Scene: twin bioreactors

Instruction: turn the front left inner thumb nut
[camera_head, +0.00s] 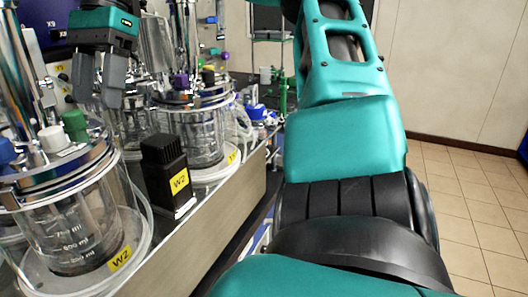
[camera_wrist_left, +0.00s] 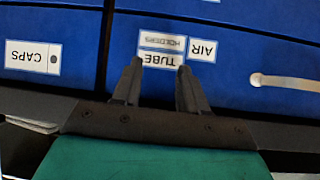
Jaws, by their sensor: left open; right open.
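The near glass bioreactor vessel (camera_head: 78,222) stands at the lower left of the head view, with a shiny metal lid carrying blue, white (camera_head: 54,139) and green (camera_head: 76,124) caps. I cannot single out the front left inner thumb nut there. My right gripper (camera_head: 98,95) is open, pointing down above the back of this lid, with no object visible between its fingers. My left gripper (camera_wrist_left: 159,68) is open and empty in the left wrist view, in front of blue drawers; it is not visible in the head view.
A second glass vessel (camera_head: 190,138) stands farther back, with a black W2 box (camera_head: 165,172) between the vessels on the bench. The blue drawers (camera_wrist_left: 255,60) carry inverted labels and a pale handle (camera_wrist_left: 287,82). Tiled floor (camera_head: 470,210) lies clear at right.

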